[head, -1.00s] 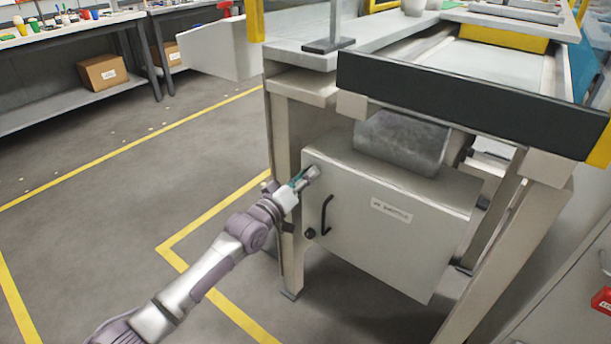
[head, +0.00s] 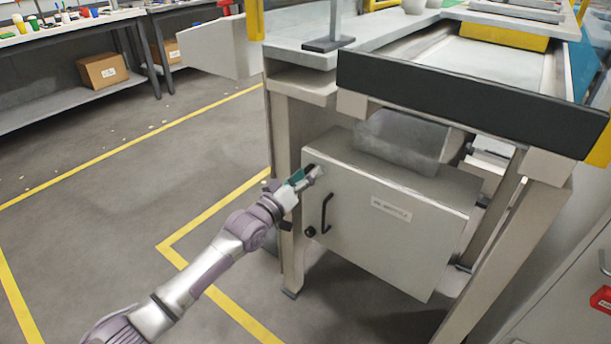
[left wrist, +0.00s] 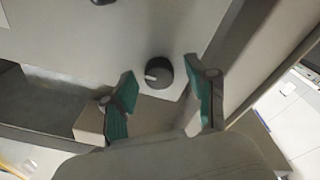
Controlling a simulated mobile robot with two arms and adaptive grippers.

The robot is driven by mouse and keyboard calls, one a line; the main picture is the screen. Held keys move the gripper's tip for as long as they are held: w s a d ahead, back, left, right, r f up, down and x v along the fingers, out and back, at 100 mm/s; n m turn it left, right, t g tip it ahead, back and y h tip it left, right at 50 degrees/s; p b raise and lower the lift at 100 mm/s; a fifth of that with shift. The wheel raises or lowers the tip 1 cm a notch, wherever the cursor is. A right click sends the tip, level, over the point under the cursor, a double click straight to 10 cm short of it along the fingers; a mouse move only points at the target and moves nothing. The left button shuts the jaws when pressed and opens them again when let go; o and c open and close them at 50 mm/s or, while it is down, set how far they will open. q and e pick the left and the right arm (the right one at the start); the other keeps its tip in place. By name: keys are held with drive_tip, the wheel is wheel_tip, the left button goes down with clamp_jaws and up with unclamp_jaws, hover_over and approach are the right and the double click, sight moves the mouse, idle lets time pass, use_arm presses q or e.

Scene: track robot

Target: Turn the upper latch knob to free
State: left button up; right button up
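The grey cabinet door (head: 380,235) is closed under the bench, with a black handle (head: 327,214) and a dark lower knob (head: 310,232) at its left edge. My left gripper (head: 313,174) is at the door's upper left corner and hides the upper knob in the head view. In the left wrist view, the upper latch knob (left wrist: 159,72) is round and dark, with a pale mark pointing left. My left gripper (left wrist: 165,88) is open there, teal pads on either side of the knob's near side; I cannot tell whether they touch it. My right gripper is not in view.
The bench leg (head: 287,190) stands close beside the left arm's wrist. A grey metal block (head: 400,140) sits above the cabinet.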

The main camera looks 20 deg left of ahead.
use_arm(q)
drive_tip(key=r+v, duration=0.1)
drive_tip(key=v, duration=1.1)
drive_tip(key=shift+f, duration=0.45)
